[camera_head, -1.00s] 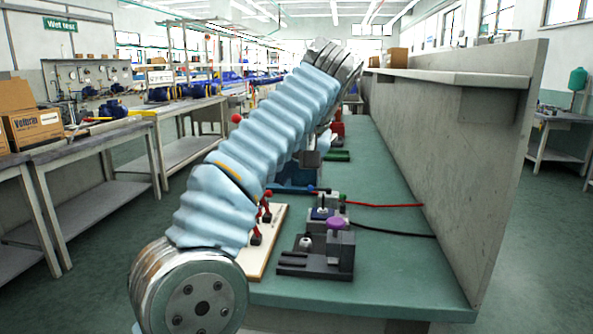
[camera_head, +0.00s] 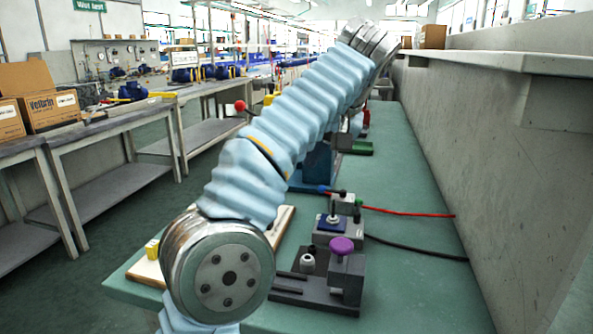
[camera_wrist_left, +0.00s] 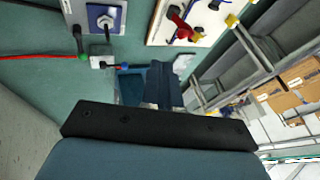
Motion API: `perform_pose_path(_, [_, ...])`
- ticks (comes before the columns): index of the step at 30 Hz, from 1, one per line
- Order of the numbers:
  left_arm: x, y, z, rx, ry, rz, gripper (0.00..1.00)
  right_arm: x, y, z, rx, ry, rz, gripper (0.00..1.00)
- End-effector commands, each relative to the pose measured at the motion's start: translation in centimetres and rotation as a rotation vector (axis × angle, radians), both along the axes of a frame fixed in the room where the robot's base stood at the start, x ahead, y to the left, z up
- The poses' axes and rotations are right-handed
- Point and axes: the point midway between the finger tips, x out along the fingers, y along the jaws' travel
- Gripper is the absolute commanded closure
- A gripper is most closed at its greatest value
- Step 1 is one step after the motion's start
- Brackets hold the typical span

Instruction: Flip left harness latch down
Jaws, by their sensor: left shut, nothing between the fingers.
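The cream harness board (camera_head: 148,272) lies at the table's near left edge in the head view, mostly hidden behind my left arm. In the left wrist view the board (camera_wrist_left: 160,31) is at the top, with a red-handled latch (camera_wrist_left: 182,27) on it. I cannot tell which latch this is or whether its handle is up or down. My left gripper (camera_wrist_left: 161,68) is shut and empty, apart from the board; my arm hides its fingers in the head view. My right gripper is not in view.
A grey fixture with a purple knob (camera_head: 341,245) and a block with a blue plate (camera_head: 332,223) stand right of the board. A red cable (camera_head: 410,212) and a black cable (camera_head: 415,250) run to the wall (camera_head: 480,180). A blue stand (camera_head: 318,165) is behind.

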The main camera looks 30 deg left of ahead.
Motion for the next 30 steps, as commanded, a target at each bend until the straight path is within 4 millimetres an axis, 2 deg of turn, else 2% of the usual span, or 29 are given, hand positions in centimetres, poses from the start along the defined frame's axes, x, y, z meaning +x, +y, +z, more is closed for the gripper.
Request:
perform_pose_path(14, [2.1, 4.4, -8.5, 0.0, 0.001, 0.003, 1.0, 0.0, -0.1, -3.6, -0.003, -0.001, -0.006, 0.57])
perform_pose_path(21, [1.3, 7.3, -9.1, -0.002, -0.002, 0.002, 1.0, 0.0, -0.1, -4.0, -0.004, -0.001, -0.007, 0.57])
perform_pose_path(30, [1.2, 7.9, -9.2, -0.001, -0.001, -0.001, 1.0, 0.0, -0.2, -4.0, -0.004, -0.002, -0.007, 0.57])
